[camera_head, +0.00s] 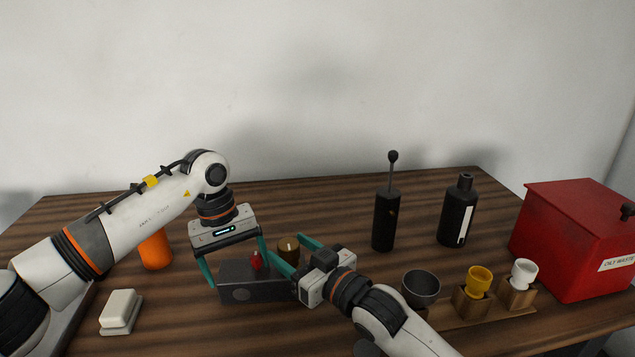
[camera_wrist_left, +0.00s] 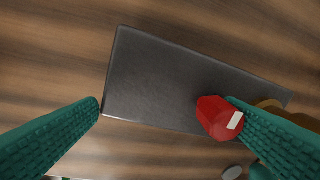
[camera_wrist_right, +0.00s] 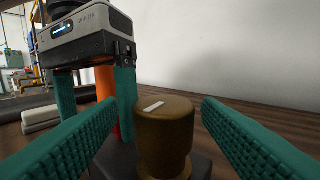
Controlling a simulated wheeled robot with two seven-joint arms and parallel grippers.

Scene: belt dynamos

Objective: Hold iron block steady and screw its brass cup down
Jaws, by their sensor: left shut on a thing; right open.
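The dark iron block (camera_head: 238,284) lies on the table, left of centre. A red knob (camera_head: 257,262) stands on it, and the brass cup (camera_head: 289,246) is at its right end. My left gripper (camera_head: 240,276) straddles the block from above and is shut on it. The left wrist view shows the block's bare top (camera_wrist_left: 180,85), the red knob (camera_wrist_left: 216,118) and a bit of brass behind the right finger. My right gripper (camera_head: 291,256) is open, with its fingers either side of the cup. In the right wrist view the cup (camera_wrist_right: 165,132) stands between the fingers, with gaps.
A grey bowl (camera_head: 421,288), a yellow cup (camera_head: 479,281) and a white cup (camera_head: 524,271) stand right of my right arm. Behind are a black pump (camera_head: 386,220) and a black bottle (camera_head: 458,212). A red bin (camera_head: 570,245), white block (camera_head: 120,311) and orange cylinder (camera_head: 155,250) flank them.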

